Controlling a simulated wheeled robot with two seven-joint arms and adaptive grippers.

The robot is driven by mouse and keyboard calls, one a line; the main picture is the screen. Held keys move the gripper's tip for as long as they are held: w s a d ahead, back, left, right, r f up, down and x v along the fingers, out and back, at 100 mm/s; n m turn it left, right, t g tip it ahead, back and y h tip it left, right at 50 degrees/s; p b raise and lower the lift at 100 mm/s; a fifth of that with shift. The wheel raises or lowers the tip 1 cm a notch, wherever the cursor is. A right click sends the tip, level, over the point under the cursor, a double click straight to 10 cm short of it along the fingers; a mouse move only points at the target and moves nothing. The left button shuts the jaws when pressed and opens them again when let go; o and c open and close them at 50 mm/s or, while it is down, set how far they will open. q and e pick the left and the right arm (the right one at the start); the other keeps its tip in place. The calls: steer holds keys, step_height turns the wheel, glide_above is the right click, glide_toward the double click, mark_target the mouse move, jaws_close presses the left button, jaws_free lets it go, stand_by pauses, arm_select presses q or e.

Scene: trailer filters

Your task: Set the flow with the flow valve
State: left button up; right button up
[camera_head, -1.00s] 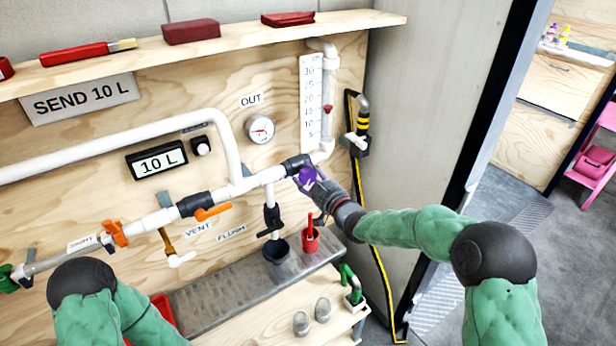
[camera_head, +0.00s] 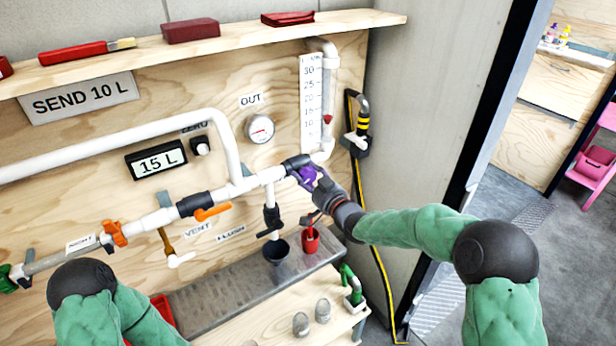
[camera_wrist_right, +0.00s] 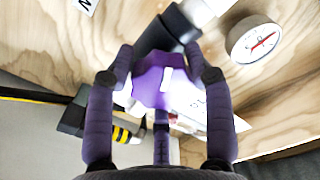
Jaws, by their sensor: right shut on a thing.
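The flow valve is a black body (camera_head: 297,161) with a purple handle (camera_head: 308,174) on the white pipe, right of centre. My right gripper (camera_head: 314,179) is shut on the purple handle; in the right wrist view, its fingers (camera_wrist_right: 158,62) stand on both sides of the handle (camera_wrist_right: 160,85). The fingers hide part of the handle. The flow tube with its scale (camera_head: 311,95) stands above; its red float (camera_head: 327,119) sits between the 10 and 15 marks. The display (camera_head: 157,159) reads 15 L. My left gripper is out of view.
A round gauge (camera_head: 260,128) is above the pipe and also in the right wrist view (camera_wrist_right: 255,40). An orange-handled valve (camera_head: 212,212) is left of the flow valve.

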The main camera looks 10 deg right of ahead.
steer(key=shift+s+a+f+m, duration=0.2)
steer(key=shift+a+f+m, duration=0.1)
steer(key=shift+f+m, duration=0.4)
steer(key=o, duration=1.1)
steer(key=shift+w+d+r, duration=0.1)
steer(key=shift+r, duration=0.3)
steer(key=v, duration=1.2)
steer(key=shift+f, duration=0.1)
